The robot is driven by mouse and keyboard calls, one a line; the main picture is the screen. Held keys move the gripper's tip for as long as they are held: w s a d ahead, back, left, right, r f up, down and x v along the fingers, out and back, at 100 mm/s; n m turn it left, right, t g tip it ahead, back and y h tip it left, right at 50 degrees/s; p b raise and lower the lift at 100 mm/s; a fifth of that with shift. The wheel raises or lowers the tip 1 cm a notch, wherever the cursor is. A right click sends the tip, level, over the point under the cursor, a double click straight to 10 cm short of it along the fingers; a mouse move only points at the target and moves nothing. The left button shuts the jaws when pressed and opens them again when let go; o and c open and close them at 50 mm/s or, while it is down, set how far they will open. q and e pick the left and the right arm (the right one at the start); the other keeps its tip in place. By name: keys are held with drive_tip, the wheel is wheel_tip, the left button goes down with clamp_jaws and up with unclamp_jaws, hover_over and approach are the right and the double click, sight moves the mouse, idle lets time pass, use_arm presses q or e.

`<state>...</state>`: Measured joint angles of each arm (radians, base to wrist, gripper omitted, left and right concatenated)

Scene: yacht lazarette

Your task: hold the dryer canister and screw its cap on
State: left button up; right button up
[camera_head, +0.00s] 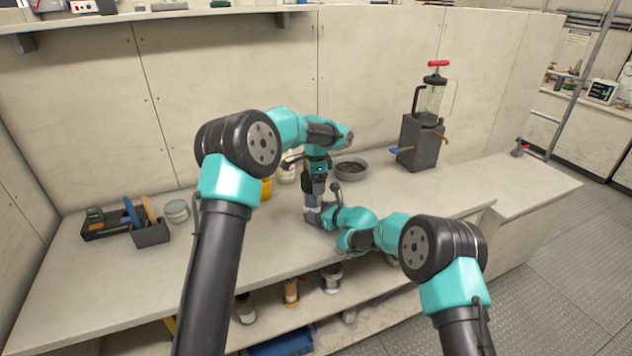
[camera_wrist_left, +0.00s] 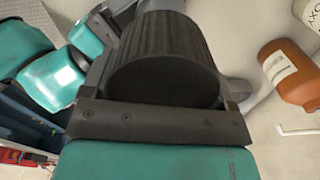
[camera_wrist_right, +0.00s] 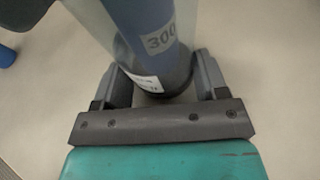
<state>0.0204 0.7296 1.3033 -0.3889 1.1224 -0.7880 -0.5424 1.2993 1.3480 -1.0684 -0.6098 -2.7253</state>
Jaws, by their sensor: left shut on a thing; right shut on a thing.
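The dryer canister is a clear cylinder with blue filling, a dark base and a label reading 300; it fills the top of the right wrist view (camera_wrist_right: 140,30). My right gripper (camera_wrist_right: 153,75) is shut around its lower part. The dark ribbed cap (camera_wrist_left: 165,60) is large in the left wrist view, between the fingers of my left gripper (camera_wrist_left: 165,85), which is shut on it. In the head view my left gripper (camera_head: 315,185) points down from above, over my right gripper (camera_head: 318,217) at the canister. Whether cap and canister touch is hidden by the grippers.
A grey bowl (camera_head: 350,170) stands just behind the grippers. A grey block with a clear red-handled pump (camera_head: 436,95) is at the back right. A dark tray (camera_head: 105,223), a tool holder (camera_head: 150,233) and a tin (camera_head: 177,211) stand at the left. The front bench is clear.

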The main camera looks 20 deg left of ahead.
use_arm(q)
drive_tip(key=shift+s+m, duration=0.1)
drive_tip(key=shift+m, duration=0.2)
use_arm(e)
drive_tip(key=shift+w+d, duration=0.15)
use_arm(q)
drive_tip(key=o, duration=1.2)
drive_tip(key=shift+o, duration=1.1)
wheel_tip(320, 180, up, 12)
drive_tip(key=shift+r, duration=0.1)
use_arm(e)
drive_tip(key=shift+r, duration=0.1)
drive_tip(key=o, duration=1.3)
